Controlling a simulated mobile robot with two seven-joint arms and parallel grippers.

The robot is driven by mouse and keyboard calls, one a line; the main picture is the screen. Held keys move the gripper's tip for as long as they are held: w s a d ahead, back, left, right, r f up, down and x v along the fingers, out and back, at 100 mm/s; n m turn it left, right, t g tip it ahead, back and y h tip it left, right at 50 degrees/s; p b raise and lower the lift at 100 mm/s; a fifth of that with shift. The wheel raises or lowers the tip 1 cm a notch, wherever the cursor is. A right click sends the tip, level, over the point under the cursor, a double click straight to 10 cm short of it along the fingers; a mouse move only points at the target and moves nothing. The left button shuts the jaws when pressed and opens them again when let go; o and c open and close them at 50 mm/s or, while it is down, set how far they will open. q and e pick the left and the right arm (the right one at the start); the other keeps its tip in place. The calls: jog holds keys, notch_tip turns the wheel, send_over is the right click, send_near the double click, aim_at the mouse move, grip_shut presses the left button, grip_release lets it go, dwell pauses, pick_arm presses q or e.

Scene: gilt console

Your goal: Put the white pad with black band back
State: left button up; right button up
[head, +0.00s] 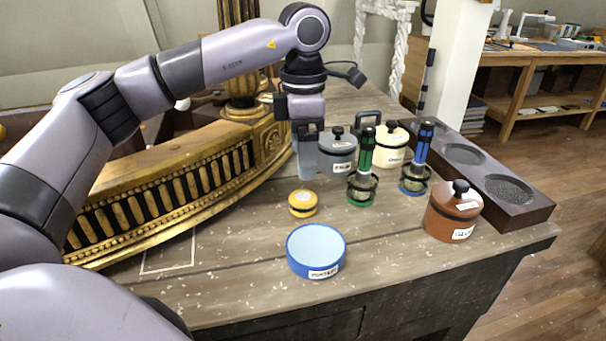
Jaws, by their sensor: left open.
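I cannot make out a white pad with a black band in the head view. A thin pale rectangular outline (168,253) is marked on the bare tabletop at the left, with nothing on it. My left gripper (306,170) points down over the table, open, just left of a grey lidded pot (338,156). Its fingers overlap in this view, and I see nothing held between them. The gripper and arm hide part of the table behind them. My right gripper is not in view.
A yellow tin (302,204) and a blue tin (316,250) stand in front. Green (364,165) and blue (418,158) tools stand in holders, near cream (389,148) and brown (452,212) pots. A dark tray (520,211) lines the right edge; gilt carving (185,185) borders the left.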

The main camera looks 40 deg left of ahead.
pick_arm(q)
jog(key=shift+r, duration=1.8)
jog(key=shift+f, duration=0.1)
